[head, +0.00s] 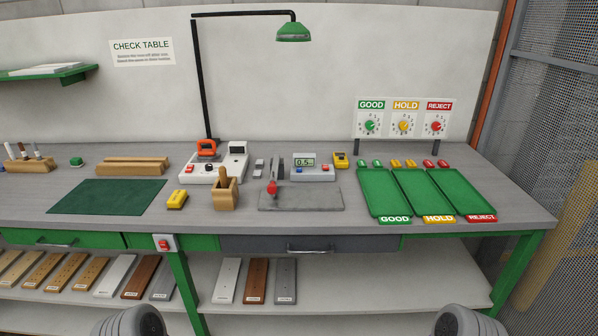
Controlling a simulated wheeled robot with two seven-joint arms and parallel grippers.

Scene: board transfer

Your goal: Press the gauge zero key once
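A white gauge box (313,175) stands toward the back of the table, right of centre. Its small green display (304,162) seems to read 0.5. On its front are a blue key (299,170) and a red key (325,168); I cannot read any label to tell which is the zero key. A clamp-like stand with a red knob (272,188) rises on a grey plate (315,197) in front of the gauge. Neither of my grippers is in view; only rounded grey parts, apparently of my arms, show at the bottom edge.
Left of the gauge are a white device (230,165) with coloured buttons, a wooden holder (224,195) and a yellow block (177,199). A yellow device (341,160) stands right of the gauge. Green trays (380,200) lie at right. The table's front strip is mostly clear.

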